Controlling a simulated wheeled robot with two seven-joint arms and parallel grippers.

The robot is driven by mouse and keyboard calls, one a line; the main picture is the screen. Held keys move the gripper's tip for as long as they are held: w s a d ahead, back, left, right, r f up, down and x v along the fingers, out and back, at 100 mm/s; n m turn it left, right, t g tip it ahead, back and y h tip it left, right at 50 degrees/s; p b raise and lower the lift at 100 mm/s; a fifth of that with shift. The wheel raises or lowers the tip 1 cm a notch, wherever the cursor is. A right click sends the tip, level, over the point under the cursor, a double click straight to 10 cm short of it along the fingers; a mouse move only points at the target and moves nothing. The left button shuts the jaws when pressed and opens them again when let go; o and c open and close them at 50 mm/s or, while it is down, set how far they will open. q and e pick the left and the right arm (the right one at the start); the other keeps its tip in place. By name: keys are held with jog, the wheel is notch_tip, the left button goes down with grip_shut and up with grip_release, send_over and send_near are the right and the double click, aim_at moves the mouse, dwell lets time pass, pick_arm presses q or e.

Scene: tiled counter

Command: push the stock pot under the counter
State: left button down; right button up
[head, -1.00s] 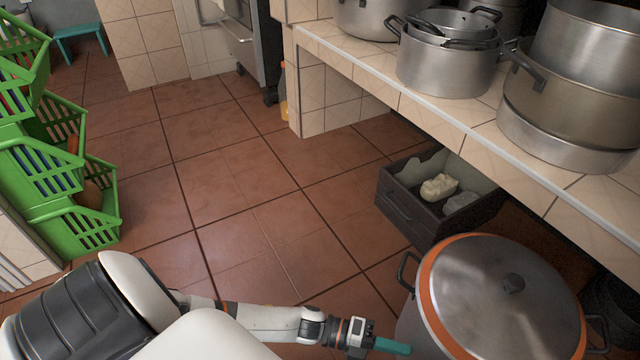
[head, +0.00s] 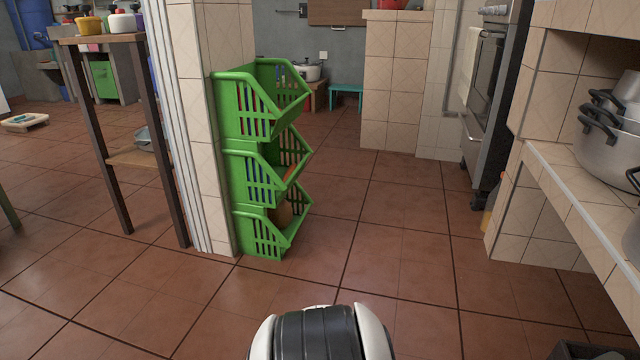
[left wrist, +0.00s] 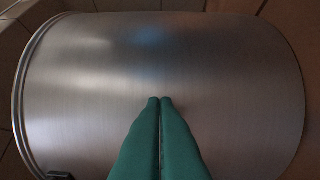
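The stock pot (left wrist: 80,70) fills most of the left wrist view as a curved, brushed steel wall, with a rim along the left side and a small dark part, perhaps a handle, at the lower left. My left gripper (left wrist: 160,101) has its green fingers together, pointing at the pot wall with nothing between them. I cannot tell whether the tips touch the steel. The pot is outside the head view. The tiled counter (head: 568,187) runs along the right of the head view. My right gripper is not in view.
Stacked green baskets (head: 262,160) stand against a tiled pillar, left of centre. A pot (head: 608,150) sits on the counter at the right. The edge of a dark crate (head: 570,351) shows at the bottom right. The tiled floor (head: 400,230) between baskets and counter is clear.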

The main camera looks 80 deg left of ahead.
pick_arm(q)
jog(key=w, duration=0.2)
jog(key=w+d+b, duration=0.2)
jog(key=w, duration=0.1)
jog(key=shift+w+f, duration=0.1)
jog(key=shift+w, duration=0.2)
jog(key=shift+d, duration=0.1)
jog(key=shift+r, duration=0.2)
dwell(0.4)
jog(key=shift+s, duration=0.1)
